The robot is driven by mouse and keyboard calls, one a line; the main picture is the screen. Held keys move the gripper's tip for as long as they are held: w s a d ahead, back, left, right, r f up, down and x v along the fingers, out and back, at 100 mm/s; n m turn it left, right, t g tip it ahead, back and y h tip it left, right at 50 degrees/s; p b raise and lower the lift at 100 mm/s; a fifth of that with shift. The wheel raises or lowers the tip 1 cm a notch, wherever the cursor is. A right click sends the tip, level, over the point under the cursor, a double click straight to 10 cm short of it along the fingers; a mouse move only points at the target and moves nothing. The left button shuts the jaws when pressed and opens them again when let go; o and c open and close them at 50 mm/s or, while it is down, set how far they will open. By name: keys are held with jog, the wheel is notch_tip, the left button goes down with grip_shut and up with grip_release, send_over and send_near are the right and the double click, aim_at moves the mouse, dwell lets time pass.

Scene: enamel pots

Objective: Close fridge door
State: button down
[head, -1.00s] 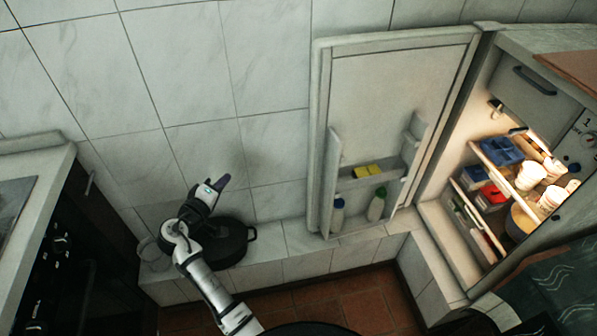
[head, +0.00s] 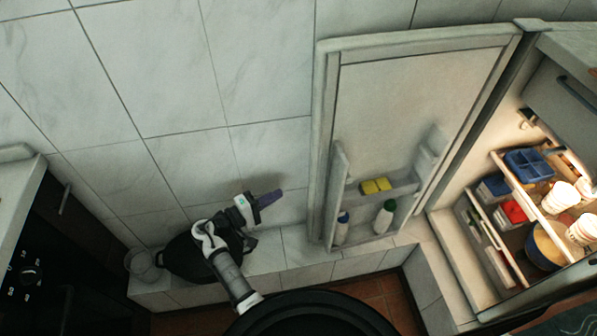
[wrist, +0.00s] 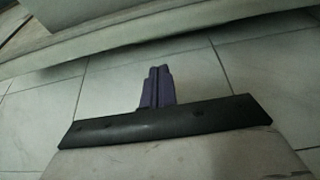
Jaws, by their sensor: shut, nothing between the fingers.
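The fridge door (head: 420,110) stands wide open in the head view, near the tiled wall, with its inner side and shelf facing me. The lit fridge interior (head: 475,165) is open at the right. My gripper (head: 270,198) is left of the door's free edge and apart from it, its fingers pointing right toward the door. In the wrist view the purple fingers (wrist: 157,86) are together with nothing between them. A pale horizontal edge (wrist: 140,35) crosses the top of the wrist view; it looks like part of the door, but I cannot be sure.
A black pot (head: 185,258) and a glass jar (head: 142,265) stand on the tiled ledge (head: 310,272) beside my arm. Bottles (head: 384,216) and a yellow item (head: 376,186) sit in the door shelf. Containers (head: 528,165) fill the fridge. A dark oven (head: 50,260) stands at left.

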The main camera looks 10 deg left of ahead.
jog(key=p+x, duration=0.2)
jog(key=x, duration=0.7)
jog(key=shift+w+d, duration=0.15)
jog(key=shift+d, duration=0.2)
